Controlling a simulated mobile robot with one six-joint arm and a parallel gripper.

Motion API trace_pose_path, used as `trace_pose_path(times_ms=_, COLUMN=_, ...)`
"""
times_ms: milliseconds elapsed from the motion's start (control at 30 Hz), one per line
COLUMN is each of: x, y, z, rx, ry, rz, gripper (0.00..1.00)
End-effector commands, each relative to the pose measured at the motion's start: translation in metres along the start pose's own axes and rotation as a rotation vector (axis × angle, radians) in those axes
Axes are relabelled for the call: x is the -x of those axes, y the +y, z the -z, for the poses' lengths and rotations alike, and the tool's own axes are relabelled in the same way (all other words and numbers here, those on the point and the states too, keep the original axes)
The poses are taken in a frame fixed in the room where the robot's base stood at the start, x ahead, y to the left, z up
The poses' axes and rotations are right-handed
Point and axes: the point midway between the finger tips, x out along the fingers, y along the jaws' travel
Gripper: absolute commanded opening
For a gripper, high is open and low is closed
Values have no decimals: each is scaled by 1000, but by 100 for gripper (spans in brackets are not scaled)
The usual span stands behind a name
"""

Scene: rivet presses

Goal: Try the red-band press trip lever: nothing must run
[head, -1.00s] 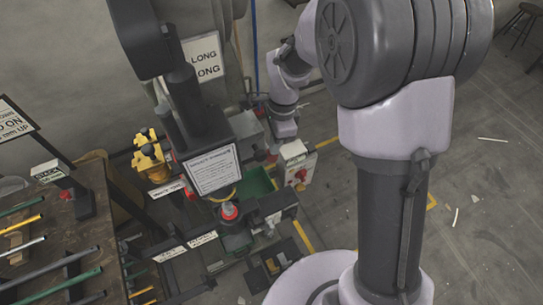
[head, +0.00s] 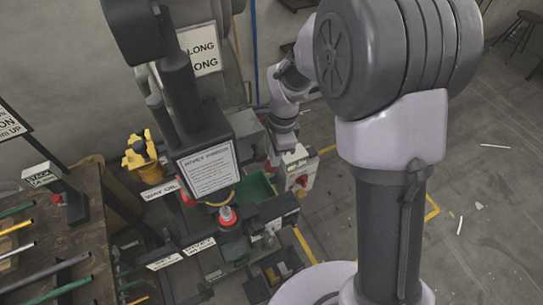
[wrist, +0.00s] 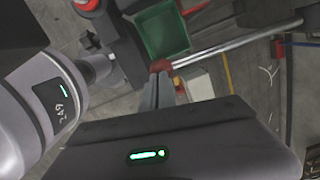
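The rivet press (head: 207,125) stands left of centre in the head view, with a printed placard on its front. A red patch shows beside its column, partly hidden. In the wrist view a bright metal lever (wrist: 235,42) slants from the upper right down to a red ball knob (wrist: 161,66). My gripper's fingers (wrist: 160,82) lie close together, with their tips at the red knob. Contact between them cannot be told. In the head view my gripper is mostly hidden near the press's right side, and the lever does not show clearly.
A green tray (head: 262,181) lies right of the press. A white box with a red knob (head: 298,176) stands beyond it. A red-topped part (head: 227,216) sits below the placard. A bench with coloured rods (head: 75,215) is at left. Open floor lies at right.

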Motion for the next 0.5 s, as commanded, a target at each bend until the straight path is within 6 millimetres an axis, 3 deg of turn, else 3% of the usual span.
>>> trace_pose_path(times_ms=233, x=14, y=0, z=28, rx=-3, ry=0, rz=-1, gripper=0)
trace_pose_path(times_ms=500, x=14, y=0, z=28, rx=-1, ry=0, rz=0, gripper=0)
